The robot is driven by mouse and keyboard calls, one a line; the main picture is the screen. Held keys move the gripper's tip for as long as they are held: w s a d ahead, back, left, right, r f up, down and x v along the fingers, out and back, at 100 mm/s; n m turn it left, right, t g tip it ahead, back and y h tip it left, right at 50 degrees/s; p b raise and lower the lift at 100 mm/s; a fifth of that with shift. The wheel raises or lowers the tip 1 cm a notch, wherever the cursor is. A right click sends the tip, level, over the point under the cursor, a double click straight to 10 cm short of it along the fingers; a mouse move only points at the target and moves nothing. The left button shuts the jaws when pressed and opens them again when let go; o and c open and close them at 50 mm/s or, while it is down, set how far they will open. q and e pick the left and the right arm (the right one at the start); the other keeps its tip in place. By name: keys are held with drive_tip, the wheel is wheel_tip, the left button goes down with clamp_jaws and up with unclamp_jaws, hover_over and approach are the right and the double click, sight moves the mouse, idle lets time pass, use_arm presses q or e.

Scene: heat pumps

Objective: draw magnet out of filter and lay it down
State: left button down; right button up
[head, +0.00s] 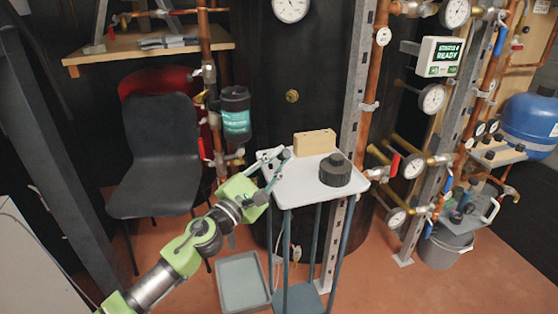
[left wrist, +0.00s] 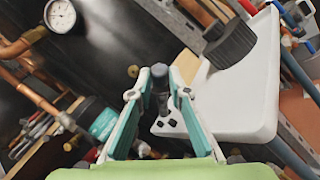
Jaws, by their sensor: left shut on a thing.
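My left gripper (head: 275,160) is shut on the magnet (head: 286,154), a dark slim rod. It holds the magnet over the left end of the white tray top (head: 300,187) of a small stand. In the left wrist view the magnet (left wrist: 160,88) sits between the two teal fingers, its dark thicker end towards the far side. I cannot tell whether it touches the tray. The filter (head: 235,115), a black canister with a teal label, hangs on the copper pipe behind and left of the gripper, apart from the magnet. My right gripper is not in view.
A ridged black cap (head: 335,171) and a wooden block (head: 315,142) stand on the tray. A grey bin (head: 243,282) is on the floor below. A dark chair (head: 155,150) stands left; gauges and copper pipes crowd the right. The tray's front middle is clear.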

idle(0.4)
use_arm(q)
drive_tip(key=c, duration=1.8)
unclamp_jaws()
